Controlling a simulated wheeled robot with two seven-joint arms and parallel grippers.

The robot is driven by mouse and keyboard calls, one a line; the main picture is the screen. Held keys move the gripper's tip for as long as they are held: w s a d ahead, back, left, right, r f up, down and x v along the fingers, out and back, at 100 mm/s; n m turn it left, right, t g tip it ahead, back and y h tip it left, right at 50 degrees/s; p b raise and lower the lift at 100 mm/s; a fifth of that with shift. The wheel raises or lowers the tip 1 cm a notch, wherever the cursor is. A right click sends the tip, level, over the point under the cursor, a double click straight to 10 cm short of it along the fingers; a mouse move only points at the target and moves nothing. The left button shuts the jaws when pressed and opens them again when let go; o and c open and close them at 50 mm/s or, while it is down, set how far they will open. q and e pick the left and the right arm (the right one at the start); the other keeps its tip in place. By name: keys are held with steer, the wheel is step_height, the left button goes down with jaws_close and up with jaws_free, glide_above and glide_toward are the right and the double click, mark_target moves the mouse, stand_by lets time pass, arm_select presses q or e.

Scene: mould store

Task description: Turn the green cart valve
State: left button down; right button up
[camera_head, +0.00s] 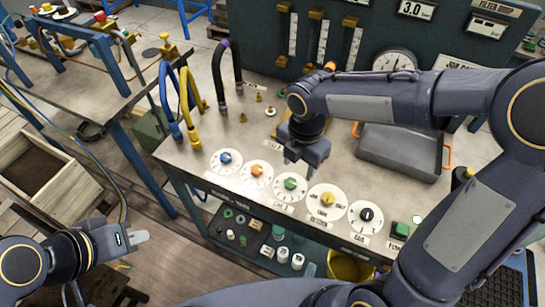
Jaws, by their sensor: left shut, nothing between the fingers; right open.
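The green valve knob (290,184) sits on a round white dial in the middle of a row of dials along the bench's front edge. The small label by it is hard to read. My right gripper (304,158) is open, points down and hangs just behind and above the green knob, apart from it as far as I can tell. My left gripper (140,238) is shut and empty at the lower left, off the bench and far from the knob.
Blue (225,158), orange (257,171), yellow (327,199) and black (366,214) knobs flank the green one. A grey tray (400,150) lies behind to the right. Hoses (186,100) rise at the bench's left. A green button (400,229) is at the front right.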

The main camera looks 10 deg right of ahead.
mark_target(290, 182)
steer(key=shift+w+a+f+n, duration=0.45)
steer(key=shift+w+a+n, duration=0.15)
steer(key=shift+w, duration=0.05)
steer(key=shift+w+a+f, duration=0.1)
steer(key=shift+w+f, duration=0.05)
steer(key=shift+f, duration=0.05)
arm_select(q)
steer(key=shift+w+a+f, duration=0.1)
steer(key=shift+w, duration=0.15)
arm_select(e)
step_height(290, 182, down, 7)
steer(key=shift+f, duration=0.2)
steer(key=c, duration=1)
steer(key=shift+o, duration=0.2)
